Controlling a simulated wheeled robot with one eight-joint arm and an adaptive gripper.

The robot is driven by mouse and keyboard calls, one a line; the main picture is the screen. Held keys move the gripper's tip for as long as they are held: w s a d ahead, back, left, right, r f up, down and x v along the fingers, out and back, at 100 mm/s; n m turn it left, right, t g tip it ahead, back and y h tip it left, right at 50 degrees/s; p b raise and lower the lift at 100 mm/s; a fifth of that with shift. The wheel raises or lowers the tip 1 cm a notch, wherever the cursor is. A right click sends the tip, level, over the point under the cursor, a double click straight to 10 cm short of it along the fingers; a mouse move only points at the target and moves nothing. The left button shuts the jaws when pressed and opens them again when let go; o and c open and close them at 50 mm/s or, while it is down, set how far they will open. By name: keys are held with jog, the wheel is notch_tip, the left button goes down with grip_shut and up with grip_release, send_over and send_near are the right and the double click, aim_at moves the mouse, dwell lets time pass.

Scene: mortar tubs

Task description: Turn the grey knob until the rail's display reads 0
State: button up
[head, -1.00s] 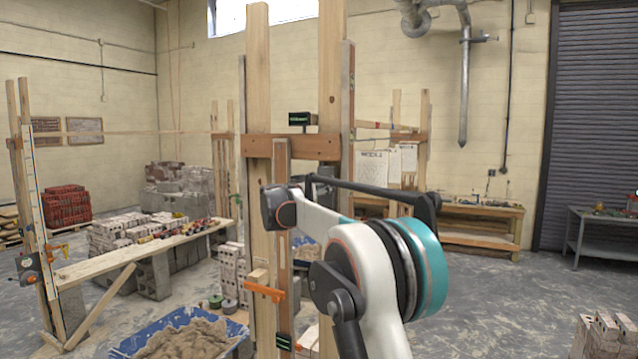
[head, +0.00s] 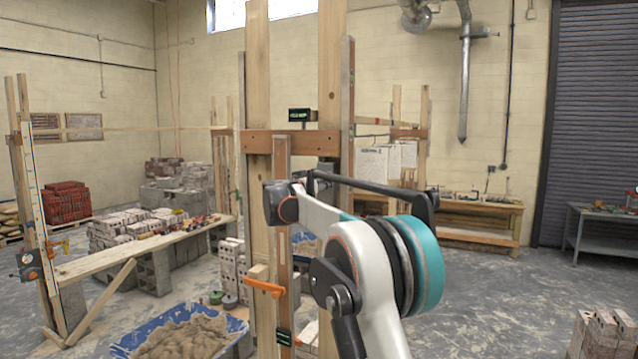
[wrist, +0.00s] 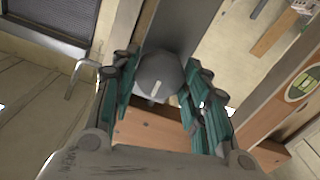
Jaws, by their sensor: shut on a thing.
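The grey knob (wrist: 159,75), round with a pale mark on its face, sits between the fingers of my gripper (wrist: 157,92) in the wrist view. The teal and grey fingers are shut on it from both sides. The wooden rail (head: 262,142) runs level across two upright posts in the head view. A small dark display (head: 300,115) with green characters stands above the rail; the characters are too small to read. In the head view the knob is not discernible, and my arm covers much of the area below the rail's right part.
An orange clamp (head: 264,288) juts from the left post. A blue tub (head: 128,345) of sand stands at lower left, and a plank bench (head: 90,266) lies behind it.

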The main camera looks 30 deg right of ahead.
jog(key=shift+n, duration=0.3)
jog(key=n+b, duration=0.3)
jog(key=n, duration=1.6)
jog(key=shift+f+n, duration=0.1)
jog(key=shift+n, duration=0.2)
jog(key=o, duration=1.1)
jog(key=shift+w+a, duration=0.1)
